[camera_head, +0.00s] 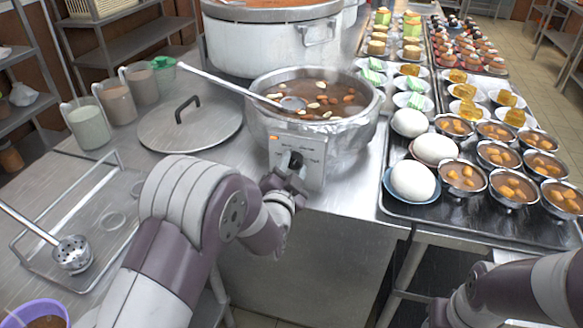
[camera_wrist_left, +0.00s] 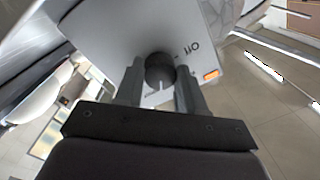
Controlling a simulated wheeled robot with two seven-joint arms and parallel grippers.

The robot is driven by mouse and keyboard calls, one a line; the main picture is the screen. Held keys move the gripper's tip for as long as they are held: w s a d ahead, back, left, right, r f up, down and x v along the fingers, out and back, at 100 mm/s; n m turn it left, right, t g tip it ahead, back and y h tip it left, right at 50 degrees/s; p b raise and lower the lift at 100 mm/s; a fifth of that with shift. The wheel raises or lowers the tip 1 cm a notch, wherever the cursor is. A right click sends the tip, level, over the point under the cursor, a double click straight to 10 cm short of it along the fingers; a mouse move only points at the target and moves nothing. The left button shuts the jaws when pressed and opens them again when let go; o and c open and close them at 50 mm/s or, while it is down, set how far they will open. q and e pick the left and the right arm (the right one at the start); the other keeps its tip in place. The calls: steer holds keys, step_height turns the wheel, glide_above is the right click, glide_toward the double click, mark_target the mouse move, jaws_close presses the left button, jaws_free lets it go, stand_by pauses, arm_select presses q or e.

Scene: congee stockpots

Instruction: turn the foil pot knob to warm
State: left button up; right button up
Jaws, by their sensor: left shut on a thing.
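The foil pot (camera_head: 352,135) is wrapped in crinkled foil and holds brown congee with nuts. A white control box (camera_head: 314,178) with a small orange light sits on its front side. My left gripper (camera_head: 291,172) is at this box. In the left wrist view, the dark round knob (camera_wrist_left: 159,70) sits between my two fingers (camera_wrist_left: 160,82), which are shut on it. A pale line shows at the knob's edge, and upside-down OFF lettering (camera_wrist_left: 191,48) is on the panel beside it. Only part of my right arm shows at the lower right; its gripper's jaws cannot be made out.
A ladle (camera_head: 292,103) rests in the foil pot. A lid (camera_head: 190,125) and several cups stand to its left. A wire-handled tray (camera_head: 45,258) lies at the left. A tray (camera_head: 410,212) of bowls is close on the right. A large stockpot (camera_head: 250,50) stands behind.

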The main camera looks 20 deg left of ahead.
arm_select(q)
steer(key=shift+n, duration=0.3)
steer(key=n+b, duration=0.2)
steer(key=n, duration=0.3)
steer(key=shift+f+n, duration=0.1)
steer(key=shift+n, duration=0.2)
steer(key=n+b, duration=0.2)
steer(key=n, duration=0.3)
steer(key=shift+g, duration=0.3)
steer(key=shift+n, duration=0.3)
steer(key=o, duration=1)
steer(key=shift+o, duration=0.2)
steer(key=shift+s, duration=0.1)
